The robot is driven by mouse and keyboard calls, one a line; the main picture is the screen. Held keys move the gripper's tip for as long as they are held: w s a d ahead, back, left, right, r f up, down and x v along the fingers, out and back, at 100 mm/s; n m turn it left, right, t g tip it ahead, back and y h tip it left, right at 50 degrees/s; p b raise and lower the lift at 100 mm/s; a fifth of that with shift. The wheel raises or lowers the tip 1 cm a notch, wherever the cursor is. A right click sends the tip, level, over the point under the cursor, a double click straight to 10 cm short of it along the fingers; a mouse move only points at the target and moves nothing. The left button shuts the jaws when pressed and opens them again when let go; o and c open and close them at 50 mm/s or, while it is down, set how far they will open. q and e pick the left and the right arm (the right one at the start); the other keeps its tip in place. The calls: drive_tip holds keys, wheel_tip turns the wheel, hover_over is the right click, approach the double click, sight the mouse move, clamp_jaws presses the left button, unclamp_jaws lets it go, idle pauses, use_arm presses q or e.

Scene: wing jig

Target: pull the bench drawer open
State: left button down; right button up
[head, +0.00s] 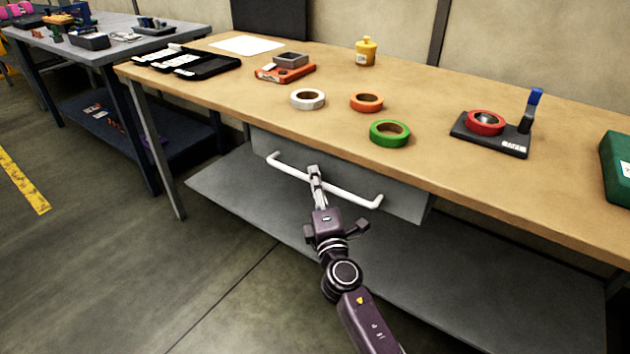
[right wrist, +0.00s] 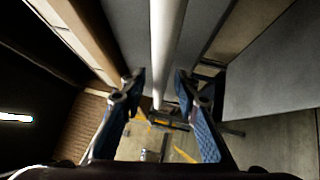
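The grey bench drawer (head: 405,197) hangs under the front edge of the wooden workbench, and I see no opening above its front. Its long white bar handle (head: 350,194) runs across the front, and it also shows in the right wrist view (right wrist: 166,40). My right gripper (head: 315,172) is at the handle, left of its middle. In the right wrist view the gripper's fingers (right wrist: 159,88) are apart, with the bar between them and a gap on either side. Contact does not show. My left gripper is not in view.
The workbench top (head: 300,130) holds white (head: 308,105), orange and green tape rolls (head: 389,140), a yellow bottle (head: 366,58) and a black tape stand (head: 478,138). A grey lower shelf (head: 450,265) lies under the drawer. Open floor (head: 90,270) is at the left.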

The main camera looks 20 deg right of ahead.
drive_tip(key=shift+w, duration=0.2)
drive_tip(key=shift+c, duration=0.3)
clamp_jaws()
drive_tip(key=shift+s, duration=0.1)
